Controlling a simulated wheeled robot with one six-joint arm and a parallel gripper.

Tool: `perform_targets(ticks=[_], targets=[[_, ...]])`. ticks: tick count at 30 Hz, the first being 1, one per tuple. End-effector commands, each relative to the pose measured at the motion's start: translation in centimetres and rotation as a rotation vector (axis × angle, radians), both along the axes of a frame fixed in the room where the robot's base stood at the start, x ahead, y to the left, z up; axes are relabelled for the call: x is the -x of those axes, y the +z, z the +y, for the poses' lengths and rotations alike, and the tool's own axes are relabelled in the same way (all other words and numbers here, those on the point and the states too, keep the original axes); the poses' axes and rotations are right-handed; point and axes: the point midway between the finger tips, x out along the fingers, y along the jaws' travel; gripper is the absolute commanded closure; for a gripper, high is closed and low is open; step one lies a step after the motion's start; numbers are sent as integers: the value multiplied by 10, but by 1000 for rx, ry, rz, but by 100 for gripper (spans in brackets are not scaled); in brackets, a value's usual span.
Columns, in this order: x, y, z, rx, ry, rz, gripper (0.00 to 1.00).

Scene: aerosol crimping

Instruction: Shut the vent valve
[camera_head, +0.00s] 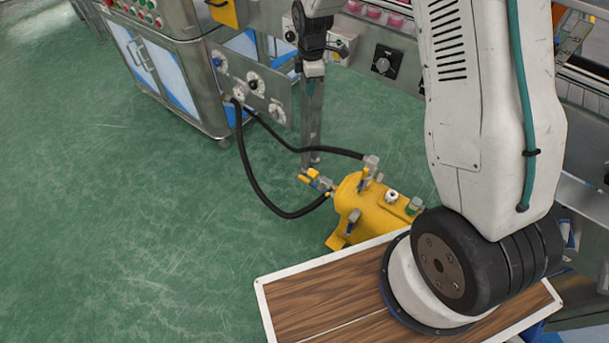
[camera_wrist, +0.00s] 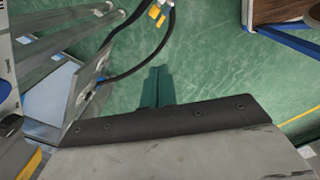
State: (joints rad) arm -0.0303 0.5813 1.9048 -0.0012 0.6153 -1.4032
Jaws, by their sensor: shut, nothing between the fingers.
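A yellow tank (camera_head: 366,208) with several small fittings stands on the green floor. A valve with yellow handles (camera_head: 316,180) sits at its left end, beside a black hose. I cannot tell for sure which fitting is the vent valve. Yellow handles (camera_wrist: 157,14) also show at the top of the wrist view, with the tank itself out of frame. My gripper shows in the wrist view as two teal fingers (camera_wrist: 157,72) close together, shut and empty. They are apart from the yellow handles. In the head view my arm's end hangs above and beyond the tank; its fingertips are unclear.
Black hoses (camera_head: 250,170) loop from a grey panel with knobs (camera_head: 252,87) to the tank. A steel cabinet (camera_head: 160,65) stands at the left. A wooden top with a white rim (camera_head: 262,295) lies in front. Green floor is clear at the left.

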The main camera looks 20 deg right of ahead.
Motion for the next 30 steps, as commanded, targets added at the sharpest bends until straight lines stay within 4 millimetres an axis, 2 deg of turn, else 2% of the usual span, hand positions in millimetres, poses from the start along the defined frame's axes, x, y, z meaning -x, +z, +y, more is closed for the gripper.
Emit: perform_targets(ticks=[1,6,12,15,18,21,30], targets=[[-8,-30,1,3,56,12,100],[-27,-118,5,7,263,24,100],[-31,-224,8,12,495,34,100],[-27,-267,9,13,589,37,100],[-23,-298,10,14,659,38,100],[-19,-317,10,15,703,39,100],[-16,-354,10,15,728,40,100]])
